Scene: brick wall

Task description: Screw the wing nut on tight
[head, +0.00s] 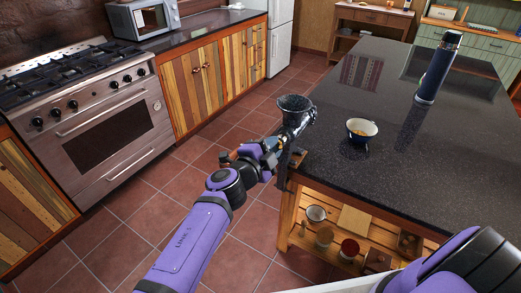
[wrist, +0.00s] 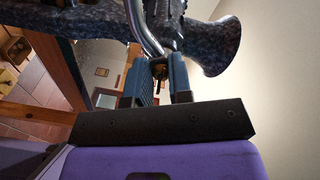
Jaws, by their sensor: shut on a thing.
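A dark speckled grinder (head: 294,106) with a flared hopper stands at the near left corner of the island counter. In the wrist view the grinder (wrist: 215,48) fills the top, with a bent bright metal rod beside it. My gripper (head: 276,151) is at the grinder's side, by the counter edge. In the wrist view my gripper (wrist: 159,68) has its two blue-grey fingers on either side of a small brownish wing nut (wrist: 159,71) below the rod, shut on it. The fingers hide most of the nut, and it cannot be made out in the head view. How far it is threaded does not show.
The dark island counter (head: 400,120) holds a small bowl (head: 362,130) with yellowish contents and a tall dark bottle (head: 438,68). Its lower shelf (head: 345,240) holds jars and bowls. A stove (head: 95,95) stands left across the open tiled floor.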

